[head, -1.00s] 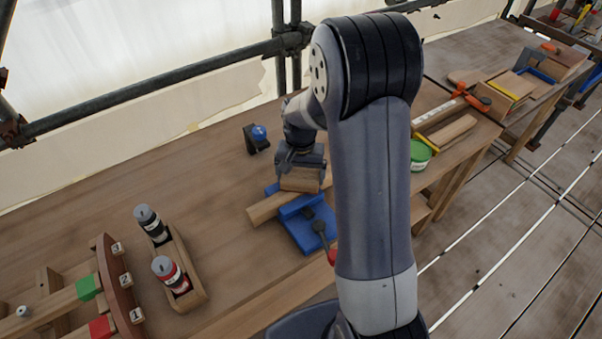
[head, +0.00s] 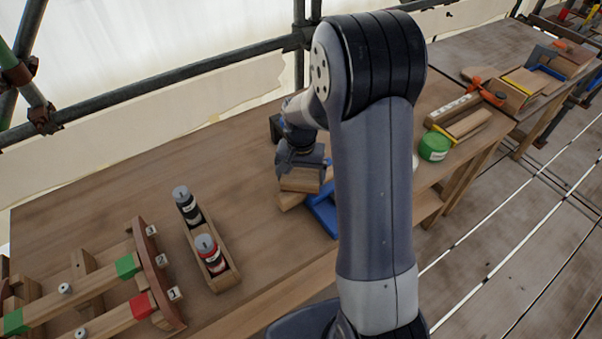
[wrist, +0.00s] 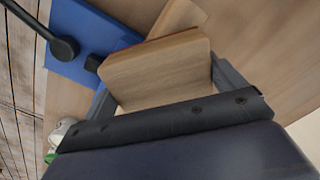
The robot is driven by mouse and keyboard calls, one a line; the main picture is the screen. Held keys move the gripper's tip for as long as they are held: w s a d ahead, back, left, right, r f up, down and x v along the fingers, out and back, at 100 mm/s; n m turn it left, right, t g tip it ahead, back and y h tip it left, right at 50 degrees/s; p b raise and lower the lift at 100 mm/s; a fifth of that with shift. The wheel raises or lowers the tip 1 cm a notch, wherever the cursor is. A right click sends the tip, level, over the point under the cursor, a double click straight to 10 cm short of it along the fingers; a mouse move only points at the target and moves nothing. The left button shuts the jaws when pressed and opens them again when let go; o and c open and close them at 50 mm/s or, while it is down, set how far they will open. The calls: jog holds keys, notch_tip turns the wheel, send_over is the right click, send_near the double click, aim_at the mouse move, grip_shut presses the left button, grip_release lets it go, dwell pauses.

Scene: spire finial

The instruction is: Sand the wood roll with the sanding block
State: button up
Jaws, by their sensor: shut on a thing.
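My gripper (head: 301,164) is shut on the sanding block (head: 300,180), a pale wooden block. In the wrist view the block (wrist: 158,68) sits between the two fingers. A wooden piece (head: 291,201), which looks like the wood roll, lies beneath the block, mostly hidden by it. In the wrist view its end (wrist: 178,16) shows beyond the block. Whether block and wood touch, I cannot tell. A blue vise (head: 322,212) is beside the wood, partly behind my arm; the wrist view shows its blue body (wrist: 88,42) and dark handle (wrist: 62,48).
A wooden tray (head: 226,281) with a black-labelled and a red-labelled bottle stands left of my gripper. A wooden rack (head: 160,280) with green and red marked bars is at the far left. A green tin (head: 434,147) stands right of my arm. Scaffold pipes (head: 200,80) run behind the bench.

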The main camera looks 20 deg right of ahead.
notch_tip(320, 180, up, 2)
jog(key=shift+w+d+r, duration=0.15)
jog(key=shift+r, duration=0.1)
jog(key=shift+d+r+p, duration=0.2)
jog(key=shift+r+p, duration=0.15)
jog(key=shift+p, duration=0.15)
jog(key=shift+a+r+p, duration=0.1)
jog(key=shift+r+p, duration=1.55)
jog(key=shift+r, duration=0.75)
